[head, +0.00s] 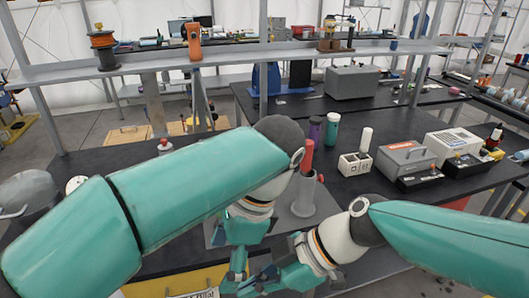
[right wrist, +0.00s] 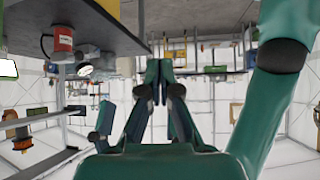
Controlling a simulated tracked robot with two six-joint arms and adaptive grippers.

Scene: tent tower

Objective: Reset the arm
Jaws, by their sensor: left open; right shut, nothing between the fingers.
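My left arm comes in from the left of the head view, bends at a dark elbow and reaches down. My left gripper (head: 238,264) points down over the front of the black bench and is open and empty. My right arm comes in from the right, and my right gripper (head: 262,284) points left, low in the view, close beside the left gripper. Whether the two touch I cannot tell. In the right wrist view, which looks upside down, the right gripper (right wrist: 161,72) is shut with nothing between its fingers.
A grey stand with a red-topped piece (head: 305,158) is close beside my left wrist. Behind it are a purple bottle (head: 315,130) and a teal bottle (head: 332,128). A shelf (head: 240,53) crosses behind.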

